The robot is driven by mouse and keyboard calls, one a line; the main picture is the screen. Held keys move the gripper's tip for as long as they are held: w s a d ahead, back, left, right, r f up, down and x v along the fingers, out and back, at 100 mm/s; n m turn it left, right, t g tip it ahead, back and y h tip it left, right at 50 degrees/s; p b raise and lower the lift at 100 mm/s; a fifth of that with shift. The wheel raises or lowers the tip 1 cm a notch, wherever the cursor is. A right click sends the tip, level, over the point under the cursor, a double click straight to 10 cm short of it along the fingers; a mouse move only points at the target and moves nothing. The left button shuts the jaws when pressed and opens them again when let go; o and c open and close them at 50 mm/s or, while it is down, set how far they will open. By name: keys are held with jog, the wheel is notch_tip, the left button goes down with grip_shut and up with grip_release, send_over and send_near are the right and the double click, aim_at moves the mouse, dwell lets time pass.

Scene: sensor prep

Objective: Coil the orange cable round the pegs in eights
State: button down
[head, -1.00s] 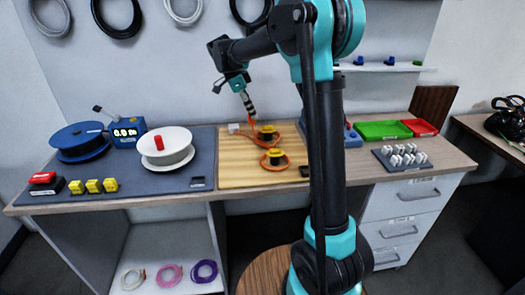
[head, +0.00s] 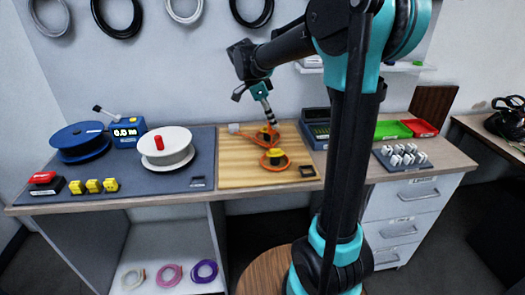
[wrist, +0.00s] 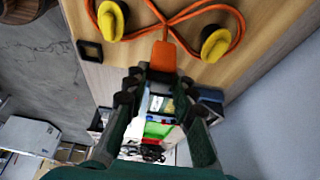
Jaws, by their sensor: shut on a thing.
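Two yellow-topped pegs, the near peg (head: 276,155) and the far peg (head: 268,130), stand on a wooden board (head: 240,175). They show in the wrist view as the left peg (wrist: 112,20) and the right peg (wrist: 215,43). The orange cable (wrist: 187,12) runs round both pegs and crosses itself between them. My gripper (wrist: 160,80) is shut on the cable's orange end block (wrist: 163,56). In the head view my gripper (head: 272,122) is low over the board beside the far peg. The fingertips are small and partly unclear there.
A small white block (head: 234,128) sits at the board's back left. A black square frame (head: 307,171) lies at its front right. A white spool (head: 166,150) stands left, a dark blue device (head: 317,125) right, then green (head: 390,130) and red trays (head: 419,128).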

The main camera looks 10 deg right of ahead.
dwell(0.4)
jog(key=shift+r, duration=2.5)
